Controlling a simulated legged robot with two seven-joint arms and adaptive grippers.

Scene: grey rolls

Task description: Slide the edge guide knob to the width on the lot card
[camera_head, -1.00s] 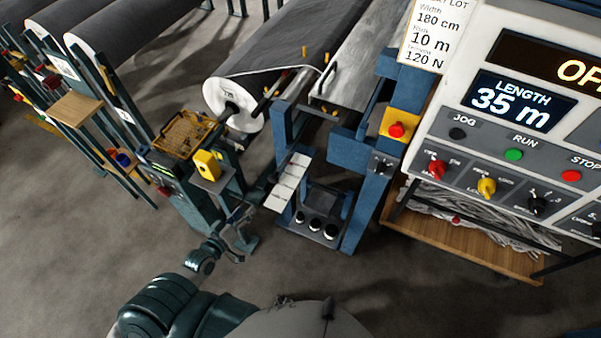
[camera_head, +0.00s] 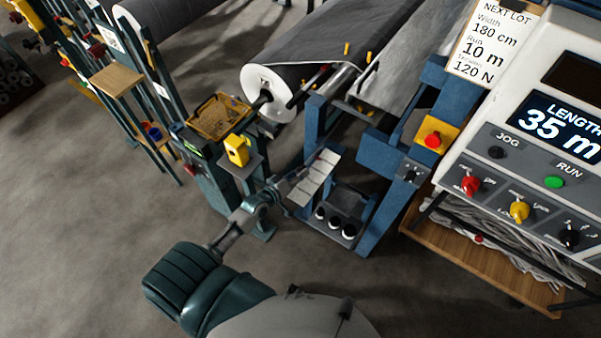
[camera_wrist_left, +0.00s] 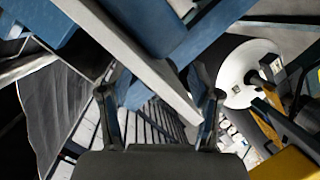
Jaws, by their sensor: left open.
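I cannot pick out the edge guide knob with certainty in either view. My left gripper (camera_head: 300,177) is beside the pale slatted plate on the blue machine frame, small and partly lost against it. In the left wrist view its two fingers (camera_wrist_left: 160,93) stand apart, with blue frame parts and pale slats beyond them and nothing clearly held. My right gripper is in neither view.
A grey roll (camera_head: 270,92) feeds the blue frame (camera_head: 383,215). A control panel (camera_head: 510,170) reading 35 m stands at right above a wooden shelf (camera_head: 470,262). A yellow box (camera_head: 237,150) and wire basket (camera_head: 219,117) are left of the gripper. Floor is clear at lower left.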

